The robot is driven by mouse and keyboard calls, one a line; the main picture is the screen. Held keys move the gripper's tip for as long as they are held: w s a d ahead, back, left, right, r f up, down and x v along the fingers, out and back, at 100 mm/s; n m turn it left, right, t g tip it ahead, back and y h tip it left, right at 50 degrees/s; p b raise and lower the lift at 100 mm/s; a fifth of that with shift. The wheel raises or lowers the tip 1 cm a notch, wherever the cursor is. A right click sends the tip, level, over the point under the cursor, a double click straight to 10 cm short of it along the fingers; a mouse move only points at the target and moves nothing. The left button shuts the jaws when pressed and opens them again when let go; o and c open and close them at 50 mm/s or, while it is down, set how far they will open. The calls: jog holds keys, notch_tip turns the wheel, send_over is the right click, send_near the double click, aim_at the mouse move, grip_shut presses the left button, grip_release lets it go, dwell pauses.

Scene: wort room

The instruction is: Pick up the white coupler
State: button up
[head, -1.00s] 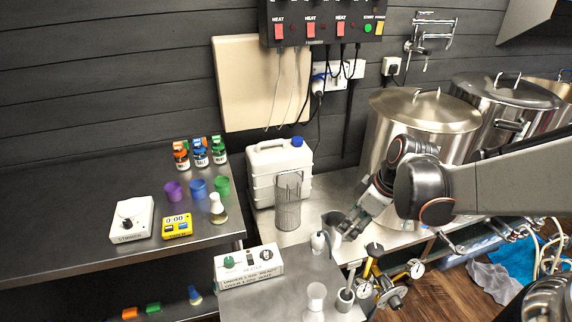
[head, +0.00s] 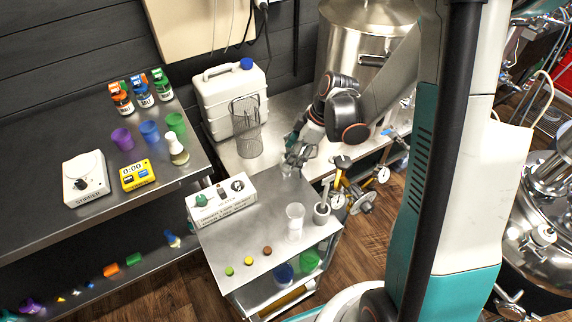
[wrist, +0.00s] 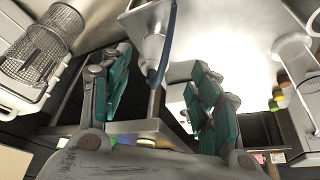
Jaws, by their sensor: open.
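The white coupler, a pale body with a dark blue-grey lever, seems to be the piece between my fingers in the wrist view (wrist: 145,35). In the head view a pale bit of it (head: 287,171) shows just below my gripper at the far end of the small metal cart (head: 257,292); the gripper hides most of it. My gripper (head: 296,155) is open, with its teal finger pads on either side of the piece in the wrist view (wrist: 158,95). I cannot tell whether a pad touches it.
The wire basket (head: 246,128) and white jug (head: 234,98) are behind. Gauges (head: 341,162) are to the right.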

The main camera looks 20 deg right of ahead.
jog(key=b+x, duration=0.1)
jog(key=x, duration=0.1)
jog(key=w+b+x, duration=0.1)
jog(key=x, duration=0.2)
jog(key=shift+a+f, duration=0.15)
jog(key=shift+a, duration=0.05)
jog(key=c, duration=1.1)
